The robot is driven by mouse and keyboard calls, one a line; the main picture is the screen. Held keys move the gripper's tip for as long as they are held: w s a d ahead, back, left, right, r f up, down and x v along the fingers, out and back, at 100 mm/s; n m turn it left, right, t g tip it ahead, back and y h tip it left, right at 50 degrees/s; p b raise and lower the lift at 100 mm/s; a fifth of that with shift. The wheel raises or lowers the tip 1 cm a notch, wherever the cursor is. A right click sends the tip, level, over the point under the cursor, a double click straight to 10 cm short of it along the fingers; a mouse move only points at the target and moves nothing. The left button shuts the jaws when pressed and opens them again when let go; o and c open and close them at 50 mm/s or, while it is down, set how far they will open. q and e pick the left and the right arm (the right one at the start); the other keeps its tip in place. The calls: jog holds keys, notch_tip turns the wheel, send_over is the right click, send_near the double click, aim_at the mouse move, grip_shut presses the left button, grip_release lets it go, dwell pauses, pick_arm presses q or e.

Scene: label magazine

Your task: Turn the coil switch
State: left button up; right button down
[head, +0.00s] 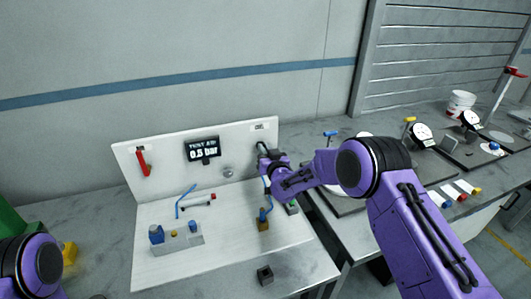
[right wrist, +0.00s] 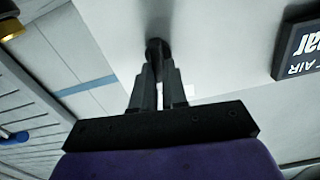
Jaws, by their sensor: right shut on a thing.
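The coil switch is a dark round knob (right wrist: 157,48) on the white upright panel (head: 130,158), seen in the right wrist view. My right gripper (right wrist: 158,72) is shut on it, one finger on each side. In the head view my right gripper (head: 264,152) is at the panel's right side, below a small label (head: 259,126) too small to read surely. The gripper mostly hides the knob there, so I cannot tell its turn angle. Of my left arm only a purple link shows at the lower left; its gripper is out of view.
The panel carries a display (head: 203,149) reading 0.5 bar, a red handle (head: 143,162) and a round silver part (head: 228,172). A grey block with blue parts (head: 183,236) stands on the white base. A small dark block (head: 265,275) lies in front. Gauges (head: 421,134) stand right.

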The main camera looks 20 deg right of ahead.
jog(key=shift+d+f+m+b, duration=0.1)
jog(key=shift+d+m+b, duration=0.05)
jog(key=shift+m+b, duration=1.55)
jog(key=shift+d+f+m+b, duration=0.15)
jog(key=shift+m+b, duration=1.15)
jog(key=shift+m, duration=0.7)
jog(key=c, duration=1.2)
grip_release()
jog(key=shift+o, duration=0.2)
jog(key=s+b, duration=0.3)
jog(key=s, duration=0.7)
jog(key=shift+s+d, duration=0.2)
jog(key=shift+s, duration=0.1)
